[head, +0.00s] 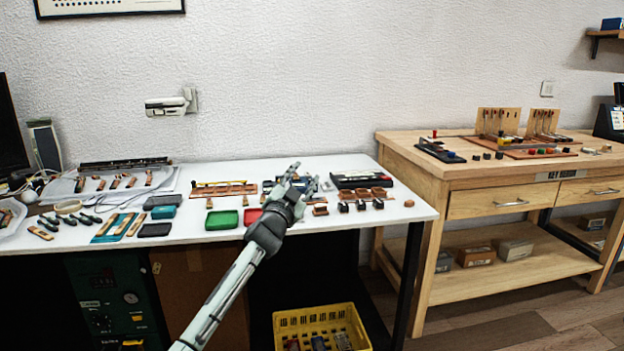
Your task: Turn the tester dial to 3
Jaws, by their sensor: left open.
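I cannot make out a dial marked as the tester dial, and no number scale is readable. A dark device with a small red knob (435,133) and a blue knob (450,154) sits on the wooden bench at the right. A green cabinet (118,300) under the white table, at the lower left, has a display, a round gauge and small knobs. My left gripper (305,176) is open over the right half of the white table, partly hiding the small parts behind it. It is well apart from both the bench device and the cabinet. My right gripper is not in view.
The white table (400,212) holds a green tray (223,219), a red tray, a black case (361,180) and several small parts. The wooden bench (420,172) stands right of it. A yellow crate (322,325) is on the floor. The white table's front right corner is mostly clear.

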